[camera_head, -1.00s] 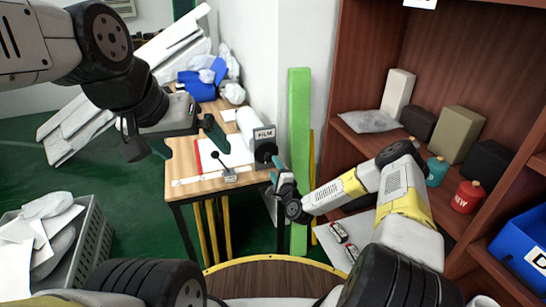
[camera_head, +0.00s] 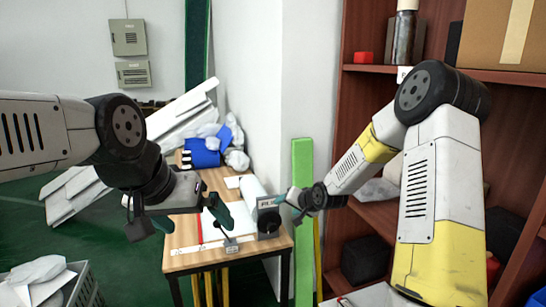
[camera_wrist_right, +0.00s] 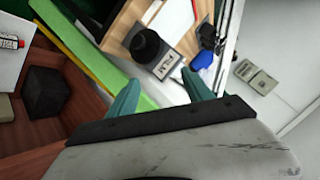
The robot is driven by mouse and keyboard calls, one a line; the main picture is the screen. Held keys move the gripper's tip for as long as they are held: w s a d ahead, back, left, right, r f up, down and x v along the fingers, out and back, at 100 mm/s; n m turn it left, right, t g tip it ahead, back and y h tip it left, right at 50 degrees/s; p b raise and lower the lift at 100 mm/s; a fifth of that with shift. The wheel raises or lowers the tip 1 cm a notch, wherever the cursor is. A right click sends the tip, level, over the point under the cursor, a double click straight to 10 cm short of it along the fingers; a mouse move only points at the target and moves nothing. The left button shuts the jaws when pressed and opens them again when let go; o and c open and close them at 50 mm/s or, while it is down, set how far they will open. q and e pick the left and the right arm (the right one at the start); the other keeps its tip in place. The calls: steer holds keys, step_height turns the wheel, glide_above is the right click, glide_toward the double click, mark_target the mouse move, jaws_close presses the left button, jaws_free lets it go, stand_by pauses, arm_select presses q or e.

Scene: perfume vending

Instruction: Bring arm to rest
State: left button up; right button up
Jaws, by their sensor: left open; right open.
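My left gripper (camera_head: 180,223) is open and empty in the head view, in front of the wooden table's left side; its arm comes in from the left.
The wooden table (camera_head: 188,262) holds papers, a small lever device (camera_head: 230,243) and a blue bag (camera_head: 200,152). A green panel (camera_head: 302,230) stands right of it. A brown shelf (camera_head: 362,120) fills the right side. A grey crate (camera_head: 85,290) with papers sits at lower left.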

steer(key=s+d+r+n+g+h, duration=0.15)
steer(key=s+d+r, duration=0.25)
steer(key=s+r, duration=0.4)
steer(key=s+d+r, duration=0.1)
steer(key=s+r, duration=0.2)
steer(key=s, duration=0.6)
steer(key=s+d+r+n+g+h, duration=0.1)
steer(key=s+r, duration=0.3)
steer(key=s, duration=0.6)
steer(key=s+d+r+n+g, duration=0.1)
steer(key=s+d+r, duration=0.2)
steer(key=s, duration=0.6)
steer(key=shift+s+r, duration=0.2)
steer(key=shift+r, duration=0.45)
steer(key=shift+h, duration=0.25)
